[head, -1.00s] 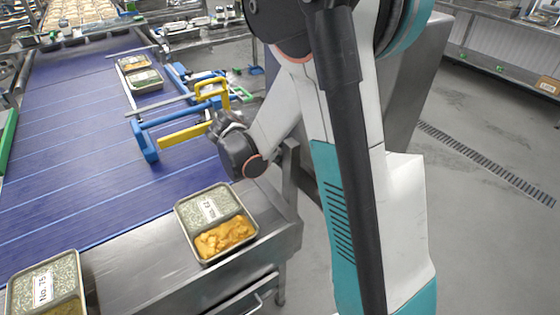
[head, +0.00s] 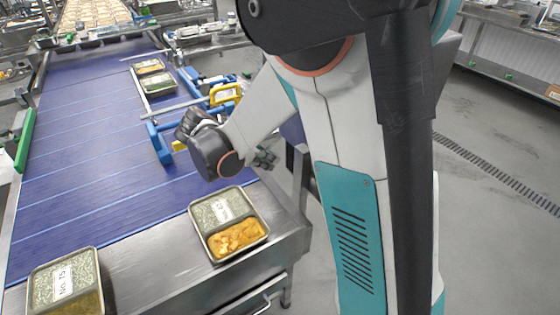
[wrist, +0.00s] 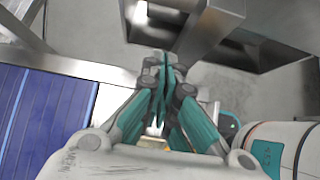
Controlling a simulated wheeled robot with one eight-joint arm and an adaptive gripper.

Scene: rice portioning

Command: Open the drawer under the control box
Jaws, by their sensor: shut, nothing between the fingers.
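A steel drawer front with a bar handle (head: 262,303) shows at the bottom of the head view, under the end of the steel counter; its lower part is cut off. I cannot tell from this view whether it is open. A grey steel box (head: 449,52), perhaps the control box, is mostly hidden behind my arm. My gripper (head: 266,158) is beside the conveyor, near the counter's far right corner, partly hidden by my wrist. In the wrist view my gripper (wrist: 165,72) has its teal fingers together, empty. Steel box-shaped parts (wrist: 212,22) stand just beyond the fingertips.
A food tray (head: 206,247) stands on the counter near its right edge, and another tray (head: 34,292) at the front left. The blue conveyor (head: 85,165) carries a blue and yellow frame (head: 160,140). Open floor (head: 490,250) lies at right.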

